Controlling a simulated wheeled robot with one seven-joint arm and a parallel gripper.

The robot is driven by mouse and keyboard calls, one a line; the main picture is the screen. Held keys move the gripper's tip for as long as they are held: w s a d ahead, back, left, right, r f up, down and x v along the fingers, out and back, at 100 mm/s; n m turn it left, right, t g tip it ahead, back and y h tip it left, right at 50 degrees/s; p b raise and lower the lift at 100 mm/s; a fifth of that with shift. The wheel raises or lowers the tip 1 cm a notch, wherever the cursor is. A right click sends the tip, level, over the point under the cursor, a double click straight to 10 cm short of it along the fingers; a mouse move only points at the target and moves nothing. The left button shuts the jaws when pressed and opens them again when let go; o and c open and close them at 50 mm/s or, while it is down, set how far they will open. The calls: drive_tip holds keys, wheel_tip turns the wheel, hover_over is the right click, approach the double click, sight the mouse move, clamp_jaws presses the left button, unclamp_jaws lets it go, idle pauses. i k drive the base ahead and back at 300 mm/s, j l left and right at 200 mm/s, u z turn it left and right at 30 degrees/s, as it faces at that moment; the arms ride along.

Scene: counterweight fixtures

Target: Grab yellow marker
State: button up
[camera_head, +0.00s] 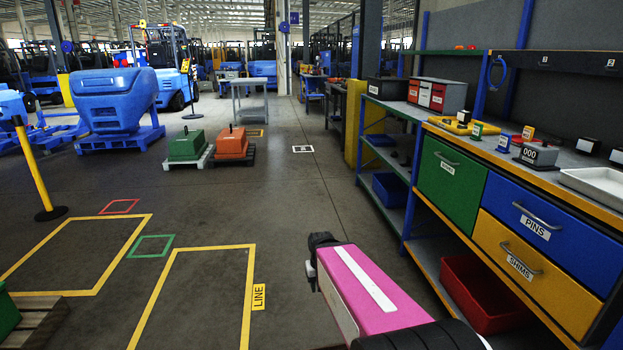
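Several small labelled blocks stand on the workbench at the right. One has a yellow-orange and white face (503,143), another an orange-red face (528,133), and a third is green (477,130). They are too small to tell which is the yellow marker. My pink arm link reaches in from the bottom, with its dark end (322,243) over the floor, left of the bench and well apart from the blocks. No gripper fingers can be made out, and nothing held is visible.
The bench (418,119) has a yellow frame-like piece (460,124), a grey 000 block (538,155) and a white tray (597,184) on top. Green, blue and yellow drawers lie below. A red bin (482,298) sits on the low shelf. The aisle floor (300,200) left of it is clear.

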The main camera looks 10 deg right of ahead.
sight(528, 132)
drive_tip(key=i+z, duration=0.1)
drive_tip(key=i, duration=0.7)
drive_tip(key=i+j+z, duration=0.1)
drive_tip(key=i, duration=0.65)
drive_tip(key=i+j+z, duration=0.1)
drive_tip(key=z, duration=1.7)
